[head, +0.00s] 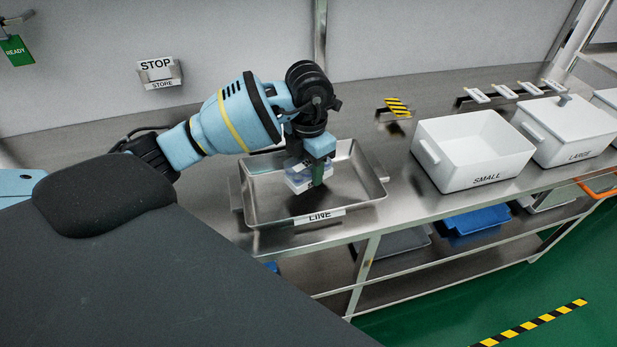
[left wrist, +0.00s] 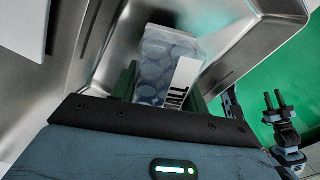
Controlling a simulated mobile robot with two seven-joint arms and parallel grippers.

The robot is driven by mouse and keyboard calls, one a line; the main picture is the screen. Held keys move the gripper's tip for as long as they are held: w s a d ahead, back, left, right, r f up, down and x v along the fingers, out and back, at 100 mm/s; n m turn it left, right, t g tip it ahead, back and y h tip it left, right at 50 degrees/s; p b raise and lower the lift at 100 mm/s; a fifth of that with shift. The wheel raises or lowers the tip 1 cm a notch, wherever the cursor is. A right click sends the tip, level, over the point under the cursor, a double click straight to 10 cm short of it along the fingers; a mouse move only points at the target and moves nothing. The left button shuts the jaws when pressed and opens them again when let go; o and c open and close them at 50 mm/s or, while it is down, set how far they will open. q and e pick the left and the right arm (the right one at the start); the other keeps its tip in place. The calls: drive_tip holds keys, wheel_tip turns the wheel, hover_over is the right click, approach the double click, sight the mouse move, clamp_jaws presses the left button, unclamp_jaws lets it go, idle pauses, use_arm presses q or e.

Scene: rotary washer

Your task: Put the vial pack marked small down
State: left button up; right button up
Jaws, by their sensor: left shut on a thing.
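My left gripper (head: 309,178) is shut on the vial pack (head: 298,181), a clear box with a white label. In the left wrist view the vial pack (left wrist: 165,65) sits between the green fingers (left wrist: 160,85), with round vials showing through and "ALL" readable on its label. The pack is over the inside of the steel tray marked LINE (head: 255,207). I cannot tell whether it touches the tray floor. My right gripper (left wrist: 275,100) shows small at the right of the left wrist view, with its two fingers apart and nothing between them.
A white bin marked SMALL (head: 470,180) stands on the steel bench right of the tray. A lidded bin marked LARGE (head: 568,145) is beyond it. A yellow-black striped plate (head: 397,106) is behind. A STOP STORE sign (head: 158,72) is on the wall. Blue trays (head: 472,221) lie below.

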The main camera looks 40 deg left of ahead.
sight(309, 179)
use_arm(q)
drive_tip(key=shift+f, duration=1.8)
drive_tip(key=shift+f, duration=0.2)
drive_tip(key=o, duration=1)
wheel_tip(309, 179, up, 12)
drive_tip(key=shift+r, duration=0.2)
